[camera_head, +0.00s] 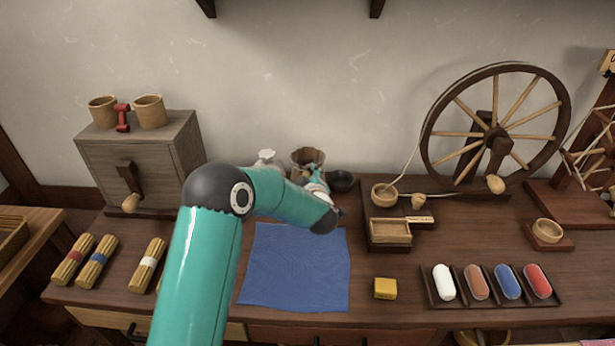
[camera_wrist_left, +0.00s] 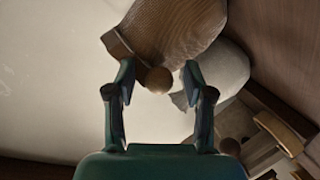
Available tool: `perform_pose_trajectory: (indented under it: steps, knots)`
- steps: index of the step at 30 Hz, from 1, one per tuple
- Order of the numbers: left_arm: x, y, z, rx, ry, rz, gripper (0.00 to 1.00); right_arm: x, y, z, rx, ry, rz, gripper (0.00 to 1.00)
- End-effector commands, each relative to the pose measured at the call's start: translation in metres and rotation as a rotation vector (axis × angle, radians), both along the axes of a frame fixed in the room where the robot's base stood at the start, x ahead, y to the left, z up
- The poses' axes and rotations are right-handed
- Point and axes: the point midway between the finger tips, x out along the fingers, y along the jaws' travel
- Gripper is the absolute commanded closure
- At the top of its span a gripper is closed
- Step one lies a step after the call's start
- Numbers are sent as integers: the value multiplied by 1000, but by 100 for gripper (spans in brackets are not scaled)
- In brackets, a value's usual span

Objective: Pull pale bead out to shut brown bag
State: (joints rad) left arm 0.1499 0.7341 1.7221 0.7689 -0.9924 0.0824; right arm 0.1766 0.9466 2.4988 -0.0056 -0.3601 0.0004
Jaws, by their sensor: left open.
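The brown bag (camera_head: 307,155) stands at the back of the bench, beside a white bag (camera_head: 266,157). In the left wrist view the brown bag (camera_wrist_left: 185,35) fills the upper middle, and the pale-grey bag (camera_wrist_left: 218,75) is right of it. A round tan bead (camera_wrist_left: 158,81) shows at the brown bag's near edge; its cord cannot be made out. My left gripper (camera_wrist_left: 158,73) is open, with its fingertips on either side of the bead and gaps showing. In the head view my left gripper (camera_head: 316,182) partly hides the brown bag's front. My right gripper is out of view.
A dark bowl (camera_head: 342,181) stands just right of the bag. A blue cloth (camera_head: 295,268) lies in front, under my arm. The wall is close behind.

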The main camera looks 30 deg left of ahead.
Motion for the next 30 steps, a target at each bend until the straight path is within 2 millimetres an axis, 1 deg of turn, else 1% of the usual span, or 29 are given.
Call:
perform_pose_trajectory:
  steps: [3,11,15,20,21,30]
  knots:
    - [3,4,-1,1,0,1,47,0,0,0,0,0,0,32]
    - [4,4,-1,1,0,1,47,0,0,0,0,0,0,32]
    - [4,4,-1,1,0,1,71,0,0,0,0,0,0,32]
    - [4,3,-1,0,0,0,97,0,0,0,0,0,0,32]
    - [4,3,-1,0,0,0,100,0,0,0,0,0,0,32]
    - [2,1,-2,-1,0,-1,100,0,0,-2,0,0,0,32]
